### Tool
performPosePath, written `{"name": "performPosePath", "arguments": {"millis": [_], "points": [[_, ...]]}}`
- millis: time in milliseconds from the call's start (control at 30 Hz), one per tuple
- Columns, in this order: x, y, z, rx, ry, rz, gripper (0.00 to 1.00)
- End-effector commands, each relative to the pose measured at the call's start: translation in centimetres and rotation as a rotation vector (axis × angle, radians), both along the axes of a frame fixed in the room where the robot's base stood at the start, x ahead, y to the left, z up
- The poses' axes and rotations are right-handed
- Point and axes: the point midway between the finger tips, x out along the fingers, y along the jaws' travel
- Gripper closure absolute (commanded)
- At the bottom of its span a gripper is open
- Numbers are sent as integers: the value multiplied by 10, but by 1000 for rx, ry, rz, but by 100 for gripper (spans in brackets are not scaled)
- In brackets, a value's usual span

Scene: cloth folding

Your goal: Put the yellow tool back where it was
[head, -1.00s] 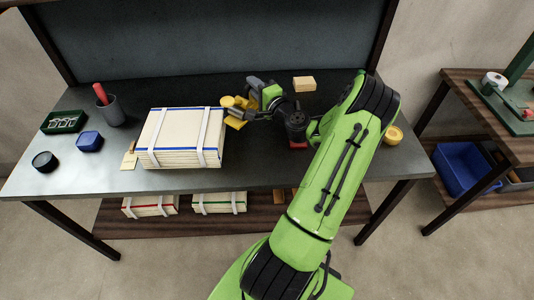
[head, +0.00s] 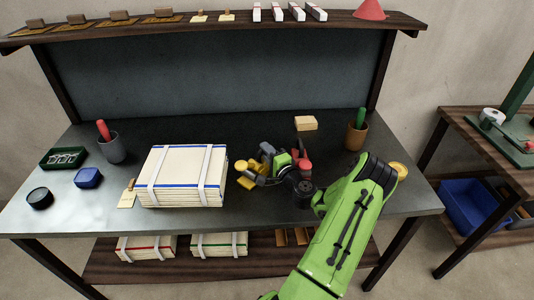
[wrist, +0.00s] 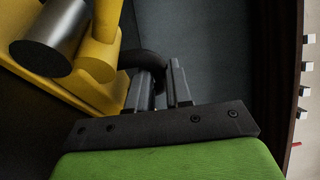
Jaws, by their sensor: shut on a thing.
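The yellow tool (head: 245,182) is at the middle of the bench, just right of the strapped stack of sheets. It has yellow rounded parts and a grey cylinder. My gripper (head: 263,170) is at its right side, shut on it. In the wrist view the yellow tool (wrist: 103,45) fills the upper left, and my gripper (wrist: 164,88) has its fingers close together at a dark curved part beside the yellow body. Whether the tool touches the bench top, I cannot tell. No marked place for it shows clearly.
The strapped stack (head: 183,180) stands close on the left. A red object (head: 302,160) is right behind my gripper. A tan block (head: 306,123) and a brown cup (head: 356,136) with a green item stand farther back. The upper shelf (head: 215,22) overhangs the back.

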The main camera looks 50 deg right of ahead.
Motion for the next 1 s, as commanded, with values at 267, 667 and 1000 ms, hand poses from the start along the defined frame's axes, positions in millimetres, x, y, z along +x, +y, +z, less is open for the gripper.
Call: {"name": "performPosePath", "arguments": {"millis": [267,667,1000], "points": [[0,0,-2,1,0,1,65],[0,0,3,1,0,1,55],[-78,32,0,9,0,-4,55]]}}
